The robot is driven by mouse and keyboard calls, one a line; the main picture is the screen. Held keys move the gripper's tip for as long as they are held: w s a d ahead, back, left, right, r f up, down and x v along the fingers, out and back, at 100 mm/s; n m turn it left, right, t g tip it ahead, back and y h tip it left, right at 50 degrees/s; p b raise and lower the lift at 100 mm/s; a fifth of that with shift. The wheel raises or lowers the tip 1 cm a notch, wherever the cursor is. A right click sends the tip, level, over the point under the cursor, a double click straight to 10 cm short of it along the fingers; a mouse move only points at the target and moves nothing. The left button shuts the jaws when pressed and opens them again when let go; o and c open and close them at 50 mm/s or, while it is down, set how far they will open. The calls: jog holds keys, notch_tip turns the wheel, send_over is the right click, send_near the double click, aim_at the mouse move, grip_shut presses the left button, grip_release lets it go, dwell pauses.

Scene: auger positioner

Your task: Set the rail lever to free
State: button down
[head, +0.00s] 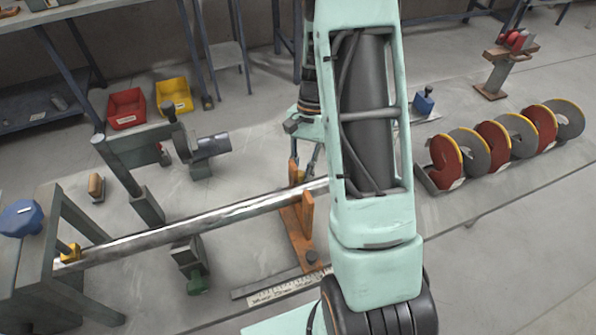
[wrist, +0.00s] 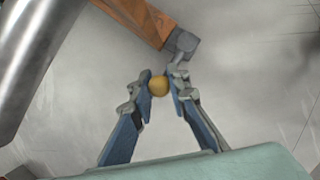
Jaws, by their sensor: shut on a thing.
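My gripper (wrist: 160,82) is shut on a round yellow knob (wrist: 158,86), with one blue finger on each side. The knob looks like the end of the rail lever, but its shaft is hidden, so I cannot tell its setting. In the head view my gripper (head: 309,165) is partly hidden behind my arm, close to an orange upright support (head: 302,225). In the wrist view an orange bar (wrist: 148,18) with a grey block (wrist: 182,44) at its end lies just beyond the fingertips.
A long steel tube (head: 190,226) runs through the orange support; it fills the upper left of the wrist view (wrist: 35,50). A grey frame (head: 60,260) stands at left. Red and grey auger flights (head: 495,140) sit at right. A ruler strip (head: 288,288) lies in front.

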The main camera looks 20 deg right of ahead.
jog(key=shift+s+d+r+m, duration=0.1)
jog(key=shift+s+m, duration=0.15)
jog(key=shift+m, duration=0.35)
jog(key=shift+s+t, duration=0.1)
jog(key=shift+t, duration=0.2)
jog(key=c, duration=1.8)
grip_release()
jog(key=v, duration=1.2)
jog(key=shift+d, duration=0.15)
